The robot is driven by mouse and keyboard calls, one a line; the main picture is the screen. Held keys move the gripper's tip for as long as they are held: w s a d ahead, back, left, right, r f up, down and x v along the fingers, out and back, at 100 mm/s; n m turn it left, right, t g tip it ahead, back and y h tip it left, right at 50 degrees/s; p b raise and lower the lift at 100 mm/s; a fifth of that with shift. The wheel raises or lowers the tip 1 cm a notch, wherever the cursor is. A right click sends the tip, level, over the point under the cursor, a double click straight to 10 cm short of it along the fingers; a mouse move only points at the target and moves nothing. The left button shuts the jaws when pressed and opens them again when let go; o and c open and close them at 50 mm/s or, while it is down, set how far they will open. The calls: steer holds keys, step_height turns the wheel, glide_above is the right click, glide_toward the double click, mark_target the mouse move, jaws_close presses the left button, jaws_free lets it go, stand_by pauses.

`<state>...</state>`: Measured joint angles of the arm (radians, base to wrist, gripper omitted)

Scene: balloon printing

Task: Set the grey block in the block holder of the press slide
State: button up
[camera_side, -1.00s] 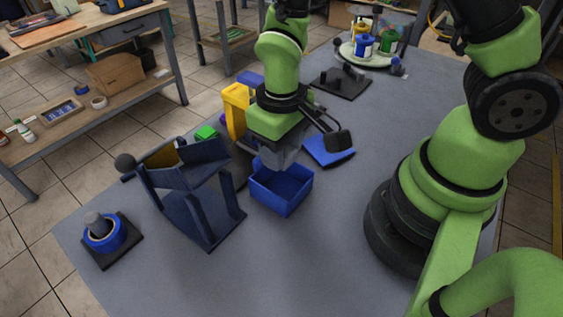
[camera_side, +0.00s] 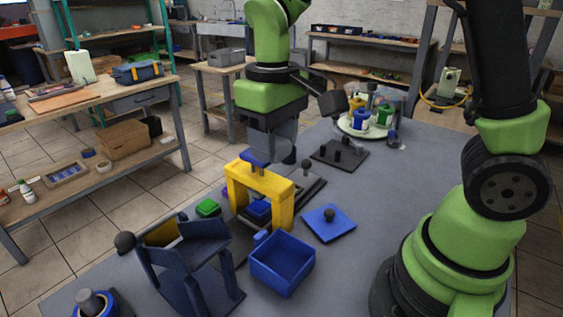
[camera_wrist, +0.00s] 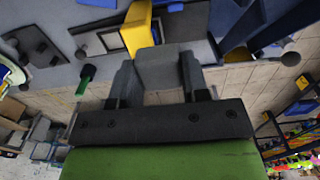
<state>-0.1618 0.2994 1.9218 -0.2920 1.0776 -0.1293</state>
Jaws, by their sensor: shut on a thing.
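My gripper (camera_side: 275,140) is shut on the grey block and holds it up in the air, near the top of the yellow press (camera_side: 285,195). In the wrist view the grey block (camera_wrist: 165,68) sits between the two dark fingers of my gripper (camera_wrist: 158,80). In the side view block and fingers are hard to tell apart. The press is a yellow arch with a blue top and a blue part (camera_side: 258,209) under it. It also shows in the wrist view (camera_wrist: 137,28), beyond the block. The block holder cannot be made out clearly; the arch partly hides the base.
A blue open bin (camera_side: 283,265) stands in front of the press. A blue plate with a dark knob (camera_side: 329,222) lies to its right. A dark blue stand (camera_side: 190,262) is at the front left, a green block (camera_side: 208,208) left of the press. A dark pegged plate (camera_side: 340,154) lies behind.

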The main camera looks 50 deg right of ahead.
steer(key=w+d, duration=0.4)
steer(key=d, duration=0.3)
steer(key=w+d, duration=0.4)
steer(key=d, duration=0.3)
steer(key=shift+f, duration=8.9)
steer(key=shift+s+f, duration=0.1)
steer(key=shift+f, duration=0.75)
steer(key=o, duration=1)
